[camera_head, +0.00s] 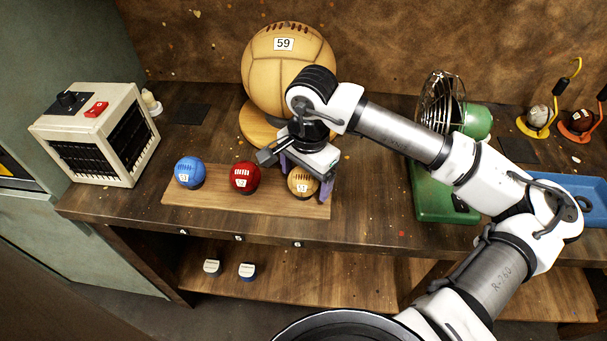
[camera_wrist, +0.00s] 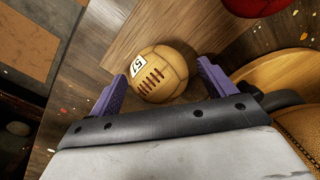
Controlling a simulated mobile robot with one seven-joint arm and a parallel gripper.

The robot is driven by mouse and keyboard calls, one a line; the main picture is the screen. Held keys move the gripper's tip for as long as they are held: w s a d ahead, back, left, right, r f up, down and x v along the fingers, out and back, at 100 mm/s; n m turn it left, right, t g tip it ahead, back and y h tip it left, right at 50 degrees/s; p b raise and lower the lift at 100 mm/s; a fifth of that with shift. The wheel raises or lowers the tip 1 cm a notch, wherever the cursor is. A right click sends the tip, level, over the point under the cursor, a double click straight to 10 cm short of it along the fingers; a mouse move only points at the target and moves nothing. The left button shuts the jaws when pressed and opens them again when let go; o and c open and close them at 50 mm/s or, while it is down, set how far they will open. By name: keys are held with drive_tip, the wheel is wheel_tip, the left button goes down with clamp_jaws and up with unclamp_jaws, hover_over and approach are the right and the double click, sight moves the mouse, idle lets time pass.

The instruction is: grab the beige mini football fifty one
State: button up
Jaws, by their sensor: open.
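The beige mini football (camera_head: 302,183) sits at the right end of a wooden board, with dark lacing and a white label. In the wrist view the ball (camera_wrist: 160,72) shows a label that looks like 51. My gripper (camera_head: 305,190) is directly above and around it, pointing down. Its two purple fingers stand apart, one on each side of the ball, and the gripper in the wrist view (camera_wrist: 163,84) is open. The right finger looks close to the ball; I cannot tell whether either finger touches it.
A red ball (camera_head: 244,177) and a blue ball (camera_head: 189,171) share the board (camera_head: 215,198). A large beige ball (camera_head: 284,70) marked 59 stands behind on a round wooden base. A heater (camera_head: 95,135) is at left, a green fan (camera_head: 443,190) at right.

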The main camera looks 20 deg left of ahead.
drive_tip(key=shift+f, duration=0.5)
drive_tip(key=c, duration=1.1)
drive_tip(key=shift+r, duration=0.15)
